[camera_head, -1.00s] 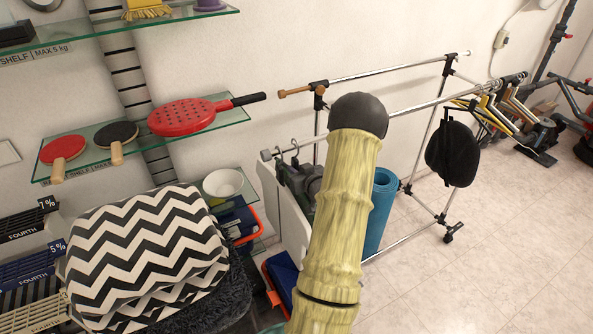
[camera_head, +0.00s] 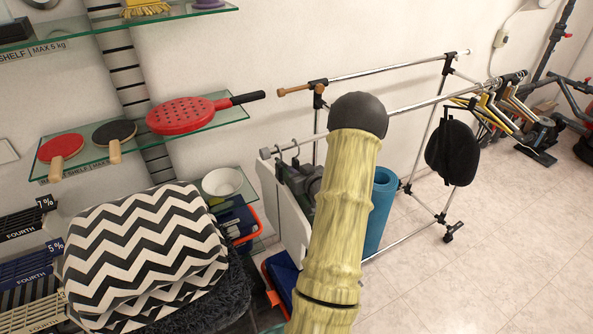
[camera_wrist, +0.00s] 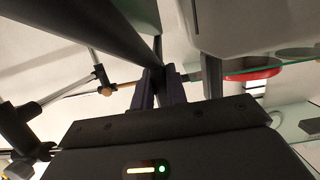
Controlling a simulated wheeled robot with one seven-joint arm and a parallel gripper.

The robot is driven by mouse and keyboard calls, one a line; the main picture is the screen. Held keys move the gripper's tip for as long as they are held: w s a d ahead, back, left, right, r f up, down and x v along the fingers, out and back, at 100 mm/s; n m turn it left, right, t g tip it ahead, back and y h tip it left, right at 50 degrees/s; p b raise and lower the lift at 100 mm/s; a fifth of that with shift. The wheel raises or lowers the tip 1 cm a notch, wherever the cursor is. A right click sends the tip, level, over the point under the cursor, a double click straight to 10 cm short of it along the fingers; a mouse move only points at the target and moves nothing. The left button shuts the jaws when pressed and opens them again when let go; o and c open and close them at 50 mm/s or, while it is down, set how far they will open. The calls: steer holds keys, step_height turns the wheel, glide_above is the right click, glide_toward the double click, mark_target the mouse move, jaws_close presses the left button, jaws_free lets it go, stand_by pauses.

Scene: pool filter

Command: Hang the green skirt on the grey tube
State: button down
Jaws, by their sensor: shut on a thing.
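A dark grey-green garment (camera_head: 300,180), perhaps the green skirt, hangs by hooks at the left end of the clothes rack, partly hidden by my arm. The rack's front grey tube (camera_head: 430,104) runs to the right. A second grey tube (camera_head: 400,69) runs behind it. My gripper is hidden in the head view. In the wrist view my gripper (camera_wrist: 158,76) is shut on a thin dark piece (camera_wrist: 158,52) between its fingers, which I cannot identify surely. A thick dark bar (camera_wrist: 92,32) passes close by at upper left.
A white board (camera_head: 283,212) stands beside the garment. Shelves with a red paddle (camera_head: 185,116) and a white bowl (camera_head: 222,182) are at left. A black cap (camera_head: 452,152) and several hangers (camera_head: 495,108) hang at the rack's right. A blue roll (camera_head: 380,210) stands below.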

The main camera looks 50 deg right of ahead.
steer(key=c, duration=1.3)
jaws_free()
steer(key=shift+w+a, duration=0.1)
steer(key=shift+s+a, duration=0.1)
steer(key=shift+s, duration=0.35)
steer(key=b+v, duration=0.3)
steer(key=v, duration=1.3)
steer(key=shift+s+a+r+b, duration=0.1)
steer(key=shift+s+r+b, duration=0.1)
steer(key=shift+b, duration=0.15)
